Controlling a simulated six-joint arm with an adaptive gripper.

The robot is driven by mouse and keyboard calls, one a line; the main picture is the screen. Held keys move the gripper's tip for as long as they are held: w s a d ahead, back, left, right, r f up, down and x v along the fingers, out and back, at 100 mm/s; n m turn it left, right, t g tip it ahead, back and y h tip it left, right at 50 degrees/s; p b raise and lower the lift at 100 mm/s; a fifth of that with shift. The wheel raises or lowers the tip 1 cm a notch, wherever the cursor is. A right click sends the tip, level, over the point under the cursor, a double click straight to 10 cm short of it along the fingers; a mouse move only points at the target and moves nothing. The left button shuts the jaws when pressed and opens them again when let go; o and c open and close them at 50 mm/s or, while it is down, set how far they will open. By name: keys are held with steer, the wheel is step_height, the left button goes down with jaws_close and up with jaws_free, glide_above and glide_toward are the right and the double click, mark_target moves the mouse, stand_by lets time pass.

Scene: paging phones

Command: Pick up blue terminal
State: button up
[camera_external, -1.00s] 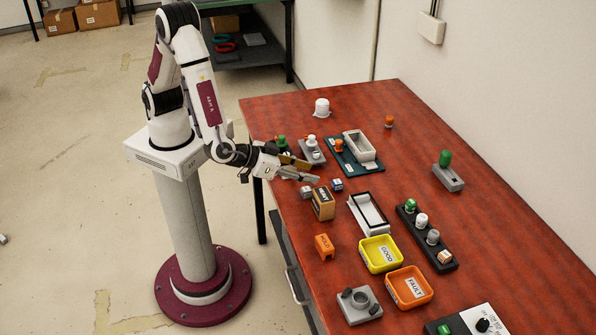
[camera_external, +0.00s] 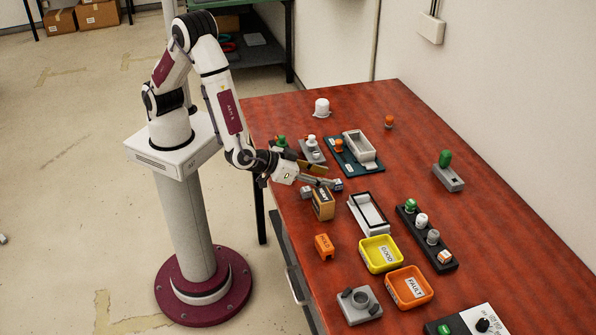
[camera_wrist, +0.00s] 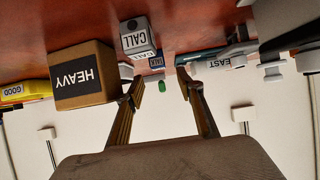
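A small blue block (camera_external: 337,185), which I take to be the blue terminal, stands on the red table just beyond my gripper's fingertips. In the wrist view a small blue labelled block (camera_wrist: 157,62) shows between the finger lines, farther off and partly behind a grey CALL block (camera_wrist: 137,38). My gripper (camera_external: 327,176) is open and points right, low over the table; in the wrist view its two fingers (camera_wrist: 160,86) are spread with nothing held. I cannot tell whether a finger touches the blue block.
The brown HEAVY box (camera_external: 323,204) and the small CALL block (camera_external: 306,192) stand close to the gripper. A teal board with a grey tray (camera_external: 359,146) lies behind. A white tray (camera_external: 369,213), yellow GOOD bin (camera_external: 380,254) and orange FAULT bin (camera_external: 409,288) are nearer the camera.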

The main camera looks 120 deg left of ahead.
mark_target(337, 185)
steer(key=shift+w+a+f, duration=0.25)
steer(key=shift+w, duration=0.05)
steer(key=shift+f+x, duration=0.15)
steer(key=shift+x, duration=0.8)
steer(key=shift+f+x, duration=0.2)
steer(key=shift+x, duration=0.75)
steer(key=shift+w+a+f, duration=0.3)
steer(key=shift+w, duration=0.05)
steer(key=c, duration=1.1)
